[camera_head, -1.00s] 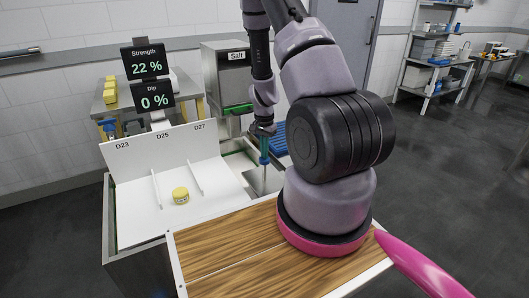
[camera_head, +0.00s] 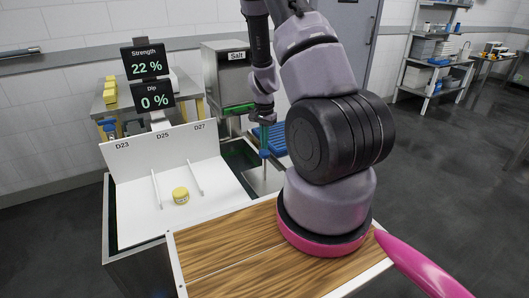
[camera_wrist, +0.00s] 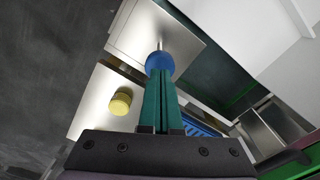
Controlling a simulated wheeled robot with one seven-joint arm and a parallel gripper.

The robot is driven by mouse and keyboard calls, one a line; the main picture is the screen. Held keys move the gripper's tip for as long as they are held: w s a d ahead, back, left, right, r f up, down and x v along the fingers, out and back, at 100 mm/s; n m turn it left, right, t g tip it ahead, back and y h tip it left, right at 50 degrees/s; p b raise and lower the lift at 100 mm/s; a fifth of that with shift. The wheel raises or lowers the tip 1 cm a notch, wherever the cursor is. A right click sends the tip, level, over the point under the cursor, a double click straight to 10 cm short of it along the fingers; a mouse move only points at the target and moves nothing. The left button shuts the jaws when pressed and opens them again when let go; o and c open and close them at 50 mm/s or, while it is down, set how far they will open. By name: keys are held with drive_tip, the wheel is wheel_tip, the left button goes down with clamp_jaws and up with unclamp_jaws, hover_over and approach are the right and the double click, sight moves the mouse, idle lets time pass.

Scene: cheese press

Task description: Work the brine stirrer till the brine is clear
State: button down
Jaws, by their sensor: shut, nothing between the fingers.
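The brine stirrer has a blue knob (camera_wrist: 160,62) on a thin metal rod. In the head view the knob (camera_head: 264,153) stands over the steel tank, beside the white board. My gripper (camera_wrist: 160,78) has green fingers that are shut with nothing between them. It points down at the knob, its tips (camera_head: 264,145) right at or just above it; I cannot tell whether they touch. The Strength display (camera_head: 145,61) reads 22 %. The Dip display (camera_head: 155,96) reads 0 %. The brine is mostly hidden, with dark green showing in the tank (camera_head: 240,158).
A yellow cheese (camera_head: 181,195) sits on the white draining board (camera_head: 150,215), between low dividers under the labels D23, D25 and D27. A Salt bin (camera_head: 232,70) stands behind the tank. A wooden worktop (camera_head: 225,245) lies in front. More yellow cheeses (camera_head: 110,90) are on the back table.

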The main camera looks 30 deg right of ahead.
drive_tip(key=shift+r, duration=2.25)
drive_tip(key=shift+w+a+r, duration=0.1)
drive_tip(key=shift+r, duration=0.2)
wheel_tip(320, 180, up, 13)
drive_tip(key=n+t+y, duration=0.1)
drive_tip(key=n+t, duration=0.1)
hover_over(264, 151)
drive_tip(key=a, duration=0.5)
drive_tip(key=s+a+r+n+t+y, duration=0.1)
drive_tip(key=s+a+r, duration=0.1)
drive_tip(key=r, duration=0.3)
drive_tip(key=s+a+r+n+t, duration=0.1)
drive_tip(key=s+a+r, duration=0.15)
drive_tip(key=r, duration=0.35)
drive_tip(key=s+a+r+n+t, duration=0.1)
drive_tip(key=s+a+r, duration=0.1)
drive_tip(key=s+r, duration=0.4)
drive_tip(key=s+a+r+n+t, duration=0.1)
drive_tip(key=s+r+n+t, duration=0.1)
drive_tip(key=s+r, duration=0.4)
drive_tip(key=s, duration=0.3)
drive_tip(key=shift+s+a+r, duration=0.15)
drive_tip(key=shift+s+a, duration=0.05)
drive_tip(key=shift+a, duration=0.2)
drive_tip(key=shift+s, duration=0.1)
